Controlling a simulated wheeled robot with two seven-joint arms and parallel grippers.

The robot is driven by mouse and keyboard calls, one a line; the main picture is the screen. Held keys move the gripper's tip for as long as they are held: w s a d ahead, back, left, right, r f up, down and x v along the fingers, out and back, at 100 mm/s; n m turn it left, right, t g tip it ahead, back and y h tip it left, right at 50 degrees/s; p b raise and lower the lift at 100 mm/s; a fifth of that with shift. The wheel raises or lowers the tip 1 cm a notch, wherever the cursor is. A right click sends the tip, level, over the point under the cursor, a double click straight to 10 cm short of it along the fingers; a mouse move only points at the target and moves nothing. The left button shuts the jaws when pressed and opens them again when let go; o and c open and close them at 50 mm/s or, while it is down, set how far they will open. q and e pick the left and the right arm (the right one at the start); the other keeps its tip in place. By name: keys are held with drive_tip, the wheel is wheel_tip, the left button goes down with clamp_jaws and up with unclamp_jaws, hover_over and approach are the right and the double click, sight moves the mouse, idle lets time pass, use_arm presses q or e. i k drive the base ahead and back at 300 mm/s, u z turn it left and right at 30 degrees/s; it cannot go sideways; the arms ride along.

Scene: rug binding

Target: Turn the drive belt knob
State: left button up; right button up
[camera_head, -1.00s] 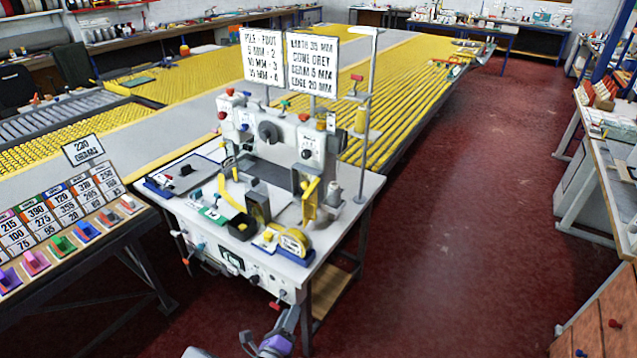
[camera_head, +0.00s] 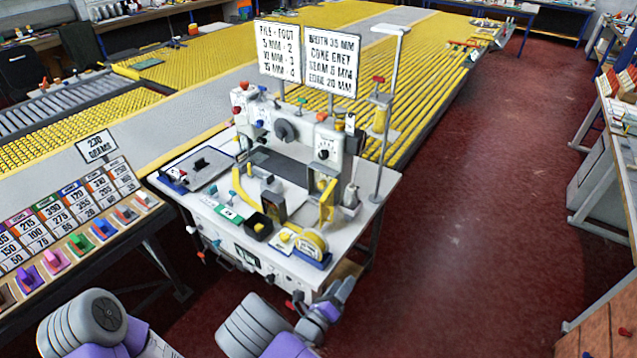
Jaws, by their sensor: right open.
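The white binding machine (camera_head: 290,140) stands on a white table (camera_head: 160,180) in the middle of the view. A large dark round knob (camera_head: 283,131) is on its head, and a smaller dark knob (camera_head: 323,154) is to its right. Small knobs (camera_head: 270,279) are on the front panel under the tabletop. No readable label shows which one is the drive belt knob. My right gripper (camera_head: 320,298) is low at the table's front right corner, near the panel, open, with its fingers partly hidden. My left arm shows at the bottom left; its gripper is out of view.
Two instruction signs (camera_head: 331,63) stand behind the machine. A yellow tape roll (camera_head: 312,243) and a black bin (camera_head: 259,226) are on the tabletop. A rack of number cards (camera_head: 60,222) with coloured clips is at the left. The red floor (camera_head: 470,220) at the right is clear.

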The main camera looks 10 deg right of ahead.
sight(321, 184)
drive_tip(key=i, duration=1.5)
